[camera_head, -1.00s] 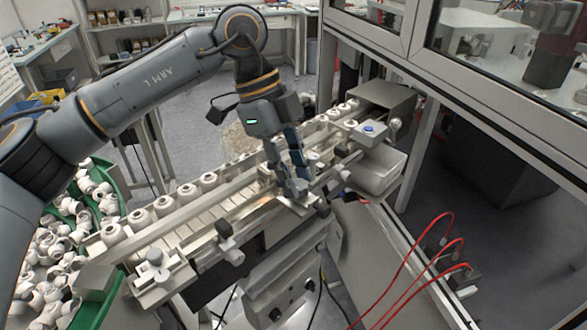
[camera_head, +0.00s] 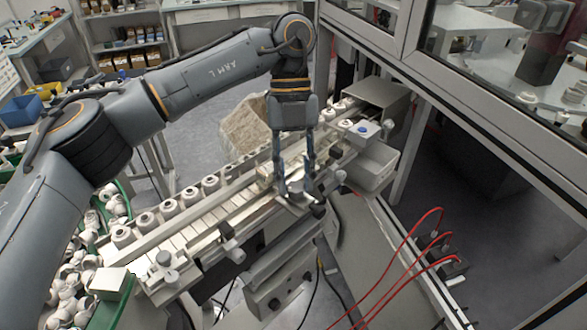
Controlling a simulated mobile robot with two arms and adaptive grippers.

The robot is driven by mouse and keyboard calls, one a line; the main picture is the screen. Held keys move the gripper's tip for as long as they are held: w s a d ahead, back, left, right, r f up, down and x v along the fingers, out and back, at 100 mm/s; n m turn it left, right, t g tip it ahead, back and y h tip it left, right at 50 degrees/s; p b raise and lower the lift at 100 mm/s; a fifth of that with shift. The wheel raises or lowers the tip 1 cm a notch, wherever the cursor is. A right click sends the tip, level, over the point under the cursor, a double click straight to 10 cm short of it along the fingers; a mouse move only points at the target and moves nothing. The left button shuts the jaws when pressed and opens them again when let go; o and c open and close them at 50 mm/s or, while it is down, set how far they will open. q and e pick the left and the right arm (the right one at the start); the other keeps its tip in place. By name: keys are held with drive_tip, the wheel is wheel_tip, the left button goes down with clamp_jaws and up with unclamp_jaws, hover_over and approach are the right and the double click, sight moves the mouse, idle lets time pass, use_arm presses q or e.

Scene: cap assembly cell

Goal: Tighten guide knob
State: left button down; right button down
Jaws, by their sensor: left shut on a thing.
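My left gripper (camera_head: 295,188) points straight down over the guide rail of the conveyor (camera_head: 215,213). Its fingers are shut on a small grey guide knob (camera_head: 296,193), mostly hidden between the fingertips. Another guide knob (camera_head: 228,233) stands free on the near rail to the left of the gripper. A further knob (camera_head: 164,259) sits at the conveyor's lower left end. My right gripper is not in view.
White caps (camera_head: 178,201) stand in a row along the conveyor's far side. A green bin (camera_head: 127,292) of loose white parts is at the left.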

use_arm(q)
drive_tip(key=m, duration=0.2)
drive_tip(key=m+y+p, duration=0.1)
drive_tip(key=m, duration=0.1)
drive_tip(key=m+y, duration=0.1)
drive_tip(key=m, duration=0.1)
drive_tip(key=shift+d+r+m+t+p, duration=0.15)
drive_tip(key=shift+d+m+t+p, duration=0.15)
drive_tip(key=shift+p, duration=0.05)
drive_tip(key=m+y, duration=0.1)
drive_tip(key=m, duration=0.1)
drive_tip(key=m+t, duration=0.1)
drive_tip(key=m, duration=0.1)
drive_tip(key=shift+s+d+y, duration=0.1)
drive_tip(key=shift+s+y, duration=0.05)
drive_tip(key=shift+y, duration=0.25)
drive_tip(key=shift+m, duration=0.3)
drive_tip(key=c, duration=1)
unclamp_jaws()
drive_tip(key=v, duration=1.1)
drive_tip(key=shift+d+r, duration=0.25)
drive_tip(key=shift+r, duration=0.05)
